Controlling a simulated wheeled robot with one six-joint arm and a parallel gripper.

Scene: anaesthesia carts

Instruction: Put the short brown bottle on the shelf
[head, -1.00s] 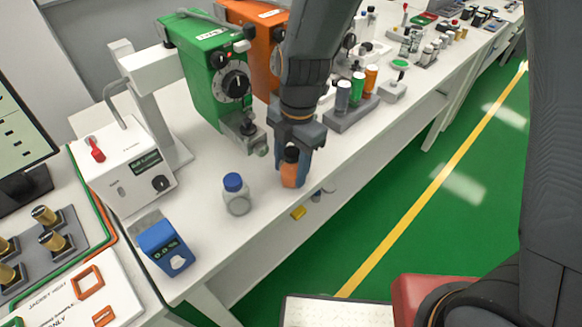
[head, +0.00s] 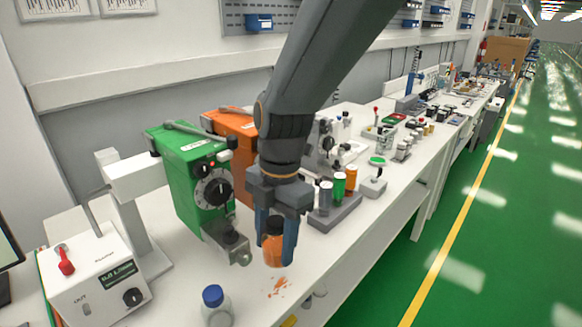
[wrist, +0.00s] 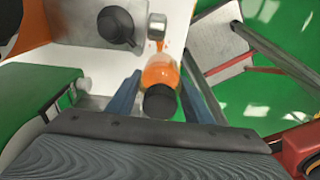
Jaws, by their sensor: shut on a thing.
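My gripper (head: 276,240) is shut on a short orange-brown bottle (head: 275,252) with a black cap. It holds the bottle upright, a little above the white bench near its front edge. In the wrist view the bottle (wrist: 160,73) sits between the two fingers of my gripper (wrist: 160,95), its black cap towards the camera. Orange marks (head: 278,287) show on the bench below the bottle. I cannot tell which shelf is meant.
A clear bottle with a blue cap (head: 214,307) stands to the left. A green machine (head: 190,180) and an orange one (head: 238,150) stand behind. A grey rack (head: 335,212) with several vials is to the right. Green floor lies beyond the bench edge.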

